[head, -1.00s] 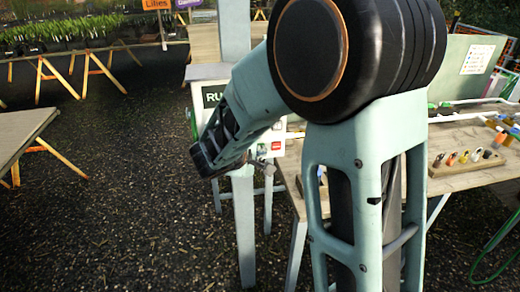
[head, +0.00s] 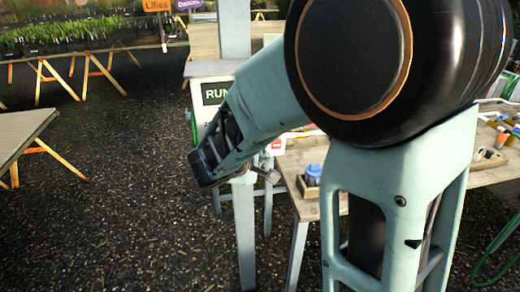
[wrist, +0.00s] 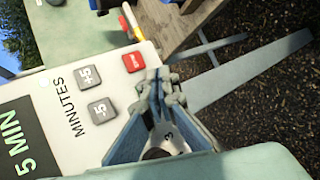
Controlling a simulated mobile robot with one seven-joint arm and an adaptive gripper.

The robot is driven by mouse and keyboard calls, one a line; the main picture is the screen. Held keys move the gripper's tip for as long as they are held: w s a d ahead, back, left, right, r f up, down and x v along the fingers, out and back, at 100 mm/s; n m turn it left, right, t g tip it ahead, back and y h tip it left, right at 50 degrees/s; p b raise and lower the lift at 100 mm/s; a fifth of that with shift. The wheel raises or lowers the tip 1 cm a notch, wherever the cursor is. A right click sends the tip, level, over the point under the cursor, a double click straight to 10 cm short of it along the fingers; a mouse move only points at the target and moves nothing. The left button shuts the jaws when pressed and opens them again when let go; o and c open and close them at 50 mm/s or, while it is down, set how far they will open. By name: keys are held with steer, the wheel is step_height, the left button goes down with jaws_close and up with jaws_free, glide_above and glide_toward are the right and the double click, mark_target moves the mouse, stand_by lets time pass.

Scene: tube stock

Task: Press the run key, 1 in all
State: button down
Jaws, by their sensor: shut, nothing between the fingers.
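The control box (wrist: 95,75) fills the left of the wrist view, turned on its side. Its dark display (wrist: 20,140) shows "5 MIN". Beside the word MINUTES are a grey +5 key (wrist: 88,77) and a grey -5 key (wrist: 101,109); a red key (wrist: 133,62) is near the edge. No key marked run is visible; part of the panel is hidden behind my gripper (wrist: 165,82). The gripper is shut and empty, its tips close to the red key; contact cannot be told. In the head view, the box (head: 196,70) shows "RUN" on its display (head: 214,93), mostly behind my arm.
A wooden bench (head: 300,207) stands right of the box post (head: 244,230), with a blue item (head: 313,174) in a holder. A table (head: 25,135) is at the left and plant staging (head: 75,45) at the back. The dark floor between is open.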

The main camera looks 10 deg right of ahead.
steer(key=s, duration=0.3)
steer(key=shift+s+b, duration=0.15)
steer(key=shift+b, duration=0.25)
stand_by(0.3)
